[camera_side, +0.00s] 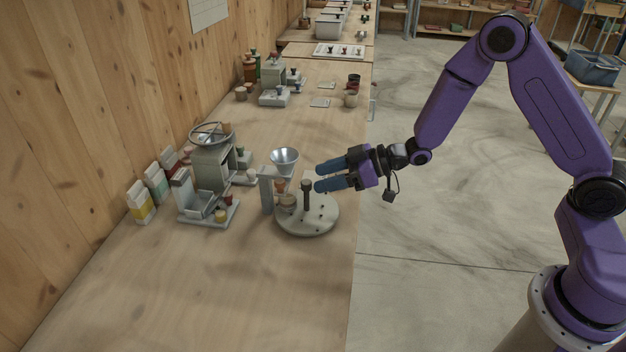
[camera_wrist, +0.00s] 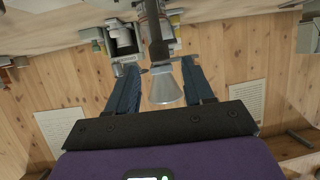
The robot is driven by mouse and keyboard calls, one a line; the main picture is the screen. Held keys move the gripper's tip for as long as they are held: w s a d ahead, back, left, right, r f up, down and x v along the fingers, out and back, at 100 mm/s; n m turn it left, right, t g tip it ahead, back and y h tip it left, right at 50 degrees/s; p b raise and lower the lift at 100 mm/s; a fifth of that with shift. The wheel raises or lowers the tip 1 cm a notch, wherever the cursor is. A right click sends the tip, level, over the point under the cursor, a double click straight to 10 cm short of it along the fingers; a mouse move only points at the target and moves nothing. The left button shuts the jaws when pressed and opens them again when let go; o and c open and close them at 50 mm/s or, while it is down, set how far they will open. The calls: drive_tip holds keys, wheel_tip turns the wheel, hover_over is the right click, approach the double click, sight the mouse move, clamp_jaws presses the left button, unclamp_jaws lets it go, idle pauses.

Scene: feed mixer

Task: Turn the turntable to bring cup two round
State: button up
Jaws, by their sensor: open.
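The round grey turntable (camera_side: 318,222) stands near the bench's right edge, with a dark upright post (camera_side: 307,192) on it and small dark spots on its top. I cannot tell which cup is number two. My gripper (camera_side: 317,176) is open and empty, its blue fingers level and pointing left, close to the post top. In the wrist view, the post (camera_wrist: 154,32) and funnel (camera_wrist: 165,88) appear between the finger lines of my gripper (camera_wrist: 159,65); contact is not visible.
A grey stand (camera_side: 266,190) holds the funnel just left of the turntable. A grey mill (camera_side: 212,165) with a wheel, a small scale-like device (camera_side: 205,212) and several cartons (camera_side: 142,203) stand along the wall. The front of the bench (camera_side: 230,290) is clear.

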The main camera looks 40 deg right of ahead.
sight(309, 182)
drive_tip(key=shift+x, duration=1.8)
clamp_jaws()
